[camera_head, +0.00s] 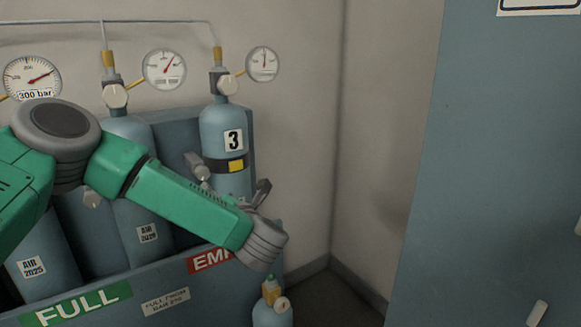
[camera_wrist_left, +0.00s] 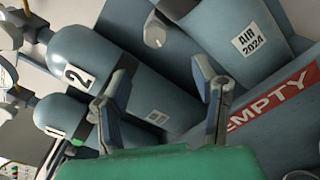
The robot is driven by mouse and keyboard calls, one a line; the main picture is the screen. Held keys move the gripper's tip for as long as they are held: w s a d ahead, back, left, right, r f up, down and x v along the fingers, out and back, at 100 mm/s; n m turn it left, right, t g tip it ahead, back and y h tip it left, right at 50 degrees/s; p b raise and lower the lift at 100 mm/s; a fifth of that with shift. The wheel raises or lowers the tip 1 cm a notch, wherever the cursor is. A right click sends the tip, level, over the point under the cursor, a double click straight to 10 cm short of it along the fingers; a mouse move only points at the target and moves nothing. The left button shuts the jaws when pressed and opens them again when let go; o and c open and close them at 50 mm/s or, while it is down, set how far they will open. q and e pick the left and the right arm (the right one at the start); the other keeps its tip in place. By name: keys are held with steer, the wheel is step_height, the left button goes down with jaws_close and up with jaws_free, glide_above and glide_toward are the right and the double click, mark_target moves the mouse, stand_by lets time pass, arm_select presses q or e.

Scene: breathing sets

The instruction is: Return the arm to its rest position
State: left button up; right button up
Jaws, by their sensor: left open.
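My left arm (camera_head: 190,205), green with grey joints, comes in from the left in the head view and reaches across the front of the cylinder rack. My left gripper (camera_head: 262,190) is mostly hidden behind its grey wrist, with a dark finger showing beside the cylinder marked 3 (camera_head: 226,125). In the left wrist view the two fingers (camera_wrist_left: 162,72) stand wide apart with nothing between them. Behind them are a cylinder marked 2 (camera_wrist_left: 115,78) and a cylinder labelled AIR 2024 (camera_wrist_left: 235,35). My right gripper is not in view.
The blue-grey rack has a FULL sign (camera_head: 76,304) and an EMPTY sign (camera_head: 208,260). Pressure gauges (camera_head: 164,69) line the wall above. A small cylinder (camera_head: 272,308) stands at the rack's right end. A large blue-grey panel (camera_head: 490,160) fills the right side.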

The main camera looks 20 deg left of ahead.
arm_select(q)
steer(key=s+d+f+m+t+h, duration=0.1)
steer(key=s+d+f+m+h, duration=0.1)
steer(key=d+f+m+h, duration=0.45)
steer(key=s+d+f+m+t+h, duration=0.1)
steer(key=s+d+f+m+h, duration=0.25)
steer(key=f+m, duration=0.6)
steer(key=s+d+f+m+g+h, duration=0.3)
steer(key=s+f+m, duration=0.5)
steer(key=f, duration=0.1)
steer(key=s+a+f+m+g, duration=0.2)
steer(key=s+m, duration=0.3)
steer(key=s, duration=0.4)
steer(key=s+a+f+m+g, duration=0.3)
steer(key=s+m+g, duration=0.1)
steer(key=s, duration=0.5)
steer(key=s+a+f+m+g, duration=0.2)
steer(key=s+m+g, duration=0.2)
steer(key=s, duration=0.5)
steer(key=shift+a+f+m+h, duration=0.3)
steer(key=shift+f+m, duration=0.05)
steer(key=shift+m, duration=0.45)
